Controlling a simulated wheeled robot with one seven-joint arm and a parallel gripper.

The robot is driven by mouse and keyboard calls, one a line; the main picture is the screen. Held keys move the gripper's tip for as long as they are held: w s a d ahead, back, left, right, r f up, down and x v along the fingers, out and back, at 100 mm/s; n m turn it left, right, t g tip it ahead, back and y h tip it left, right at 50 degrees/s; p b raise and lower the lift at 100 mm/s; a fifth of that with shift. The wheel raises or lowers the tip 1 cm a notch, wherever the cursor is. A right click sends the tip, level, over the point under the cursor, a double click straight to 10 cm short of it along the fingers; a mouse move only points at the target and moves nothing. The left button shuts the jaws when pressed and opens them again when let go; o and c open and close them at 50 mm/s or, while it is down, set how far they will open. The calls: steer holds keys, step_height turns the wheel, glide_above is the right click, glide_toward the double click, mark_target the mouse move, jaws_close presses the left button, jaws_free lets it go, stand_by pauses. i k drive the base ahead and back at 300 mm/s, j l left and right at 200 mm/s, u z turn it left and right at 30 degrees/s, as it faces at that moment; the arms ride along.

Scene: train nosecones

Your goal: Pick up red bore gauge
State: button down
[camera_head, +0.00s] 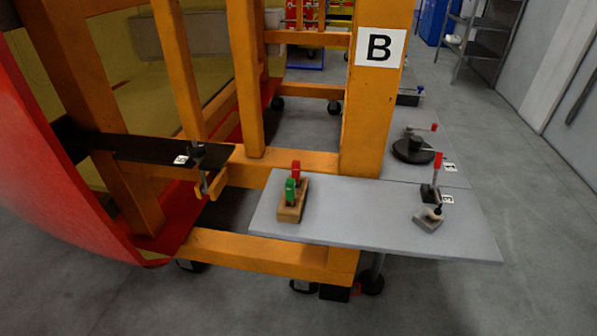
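A red bore gauge (296,169) stands upright in a small wooden block (291,215). The block rests near the left end of a light grey table (350,215). A green gauge (290,191) stands in the same block, just in front of the red one. Only the upper part of the red gauge shows; its lower part is hidden by the block and the green gauge. My gripper is not in view.
Red-handled fixtures (430,192) and a grey block (428,222) occupy the table's right side. A round black fixture (412,150) sits behind. The table's middle is clear.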

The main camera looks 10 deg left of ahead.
mark_target(296, 165)
steer(key=i+j+z, duration=0.25)
steer(key=j, duration=0.7)
steer(key=j+z, duration=0.3)
steer(key=j, duration=0.65)
